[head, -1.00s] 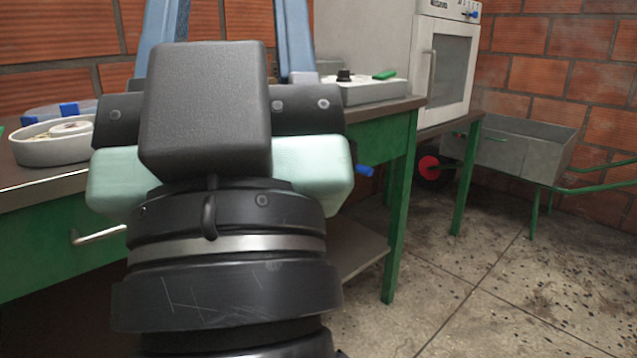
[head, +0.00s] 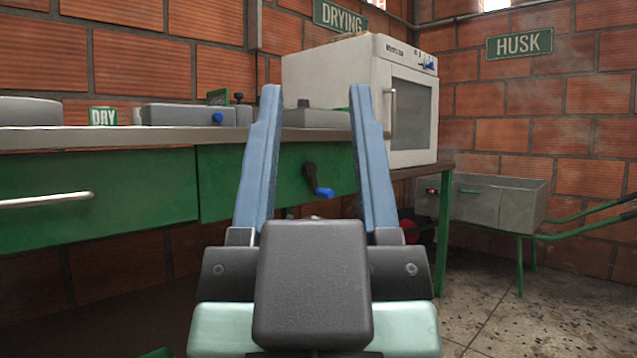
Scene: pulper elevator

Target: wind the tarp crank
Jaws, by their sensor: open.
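A small crank with a black arm and a blue handle (head: 324,192) is mounted on the green front panel of the bench. In the picture it shows between the two fingers of my gripper (head: 312,95). My gripper is open and empty, its two light blue fingers pointing up and away. I cannot tell how far the fingertips are from the crank; nothing shows them touching it. No tarp is recognisable in view.
The green bench (head: 240,181) runs across the left, with a drawer handle (head: 45,200) and grey boxes on top. A white oven (head: 375,95) stands behind it. A grey wheelbarrow (head: 495,203) is at right. Speckled floor is open at lower right.

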